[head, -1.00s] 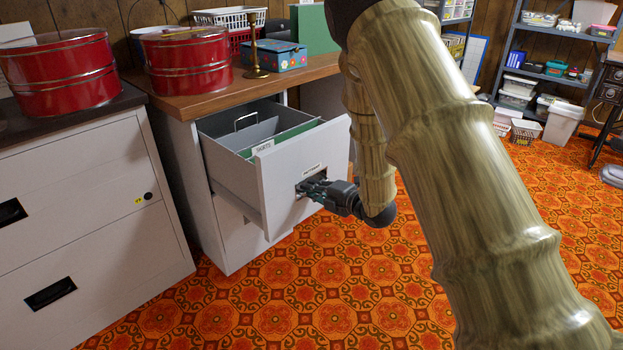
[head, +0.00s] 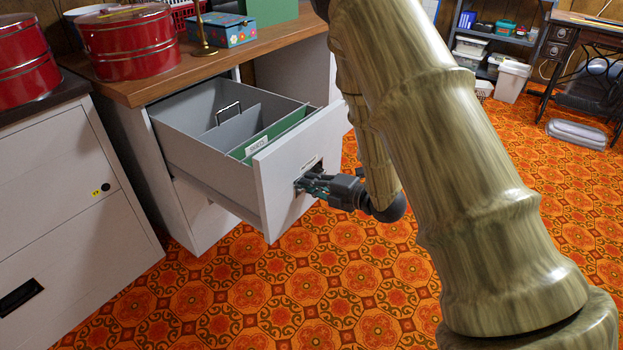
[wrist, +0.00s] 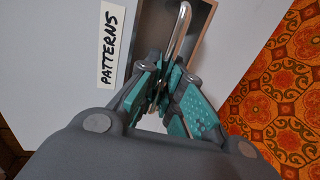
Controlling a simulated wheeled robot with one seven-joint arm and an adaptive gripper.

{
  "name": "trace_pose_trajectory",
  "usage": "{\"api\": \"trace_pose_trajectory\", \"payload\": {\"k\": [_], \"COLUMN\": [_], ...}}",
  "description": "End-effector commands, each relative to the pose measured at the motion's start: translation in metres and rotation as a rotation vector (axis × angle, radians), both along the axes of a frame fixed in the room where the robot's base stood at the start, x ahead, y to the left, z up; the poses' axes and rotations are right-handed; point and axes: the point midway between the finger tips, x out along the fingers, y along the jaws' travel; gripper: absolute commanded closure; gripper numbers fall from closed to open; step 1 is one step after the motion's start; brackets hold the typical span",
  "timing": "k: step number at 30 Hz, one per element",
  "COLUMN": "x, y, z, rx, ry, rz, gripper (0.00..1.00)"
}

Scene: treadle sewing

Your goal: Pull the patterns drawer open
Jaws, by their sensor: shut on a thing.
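The patterns drawer (head: 277,190) stands pulled well out of the white cabinet under the wooden desktop. Inside it show a grey divider with a wire handle and a green folder (head: 272,138) with a white label tab. In the wrist view, the drawer front (wrist: 62,58) carries a white label (wrist: 111,47) reading PATTERNS. My gripper (head: 308,185) is at the drawer front; in the wrist view its teal-padded fingers (wrist: 163,88) are shut on the metal pull handle (wrist: 180,32). The fingers hide the lower part of the handle.
A second white cabinet (head: 60,200) stands at left. Red tins (head: 130,42), a flowered box (head: 222,30) and a brass stand are on the desktop (head: 165,82). Orange patterned floor (head: 250,300) is clear before the drawer. A treadle table (head: 590,60) stands far right.

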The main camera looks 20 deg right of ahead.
Motion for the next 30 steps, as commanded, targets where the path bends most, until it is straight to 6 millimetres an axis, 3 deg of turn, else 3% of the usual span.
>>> {"api": "trace_pose_trajectory", "payload": {"k": [13, 15, 30], "x": [-0.0024, -0.0023, -0.0109], "y": [0.0014, 0.0015, -0.0072], "z": [-0.001, -0.001, 0.0022], "rx": [0.001, 0.001, 0.0], "ry": [0.002, 0.002, 0.0], "rz": [0.005, 0.005, 0.003], "gripper": [1.0, 0.83, 0.83]}}
